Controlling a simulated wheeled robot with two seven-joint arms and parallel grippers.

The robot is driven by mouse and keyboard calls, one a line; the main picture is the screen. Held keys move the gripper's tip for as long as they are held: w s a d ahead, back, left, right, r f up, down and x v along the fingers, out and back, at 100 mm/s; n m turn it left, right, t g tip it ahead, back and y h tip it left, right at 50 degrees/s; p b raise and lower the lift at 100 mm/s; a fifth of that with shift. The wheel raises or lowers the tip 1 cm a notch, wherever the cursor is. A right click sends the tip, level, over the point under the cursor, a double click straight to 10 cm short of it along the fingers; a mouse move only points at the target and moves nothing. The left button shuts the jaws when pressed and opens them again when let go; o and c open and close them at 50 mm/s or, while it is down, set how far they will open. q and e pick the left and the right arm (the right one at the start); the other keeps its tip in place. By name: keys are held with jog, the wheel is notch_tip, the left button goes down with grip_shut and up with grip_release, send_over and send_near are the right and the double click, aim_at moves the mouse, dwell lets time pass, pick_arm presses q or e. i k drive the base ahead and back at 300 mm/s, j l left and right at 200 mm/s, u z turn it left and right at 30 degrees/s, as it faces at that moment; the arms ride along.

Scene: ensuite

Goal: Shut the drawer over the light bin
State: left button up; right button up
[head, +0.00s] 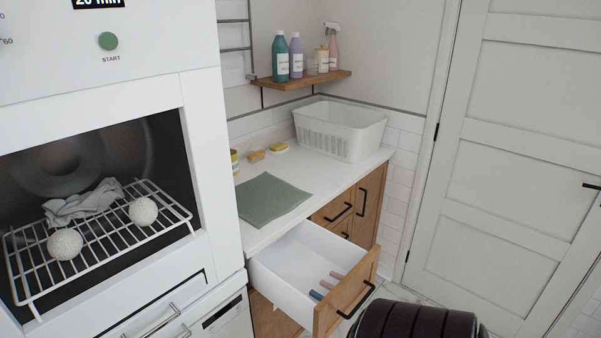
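A drawer with a white inside and a wooden front (346,294) stands pulled out from the cabinet under the counter. Its black handle (356,301) faces the lower right. Several small blue and pink items (325,284) lie inside near its front. I cannot make out a light bin; the space below the drawer is mostly hidden by the drawer front.
A green cloth (268,199) and a white basket (340,131) are on the counter (325,185). More wooden fronts with black handles (362,202) are shut beyond the drawer. A white appliance with an open rack (100,235) stands left. A dark ribbed form (415,319) fills the bottom edge near the drawer.

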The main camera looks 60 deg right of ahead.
aim_at(284, 272)
jog(key=z, duration=2.35)
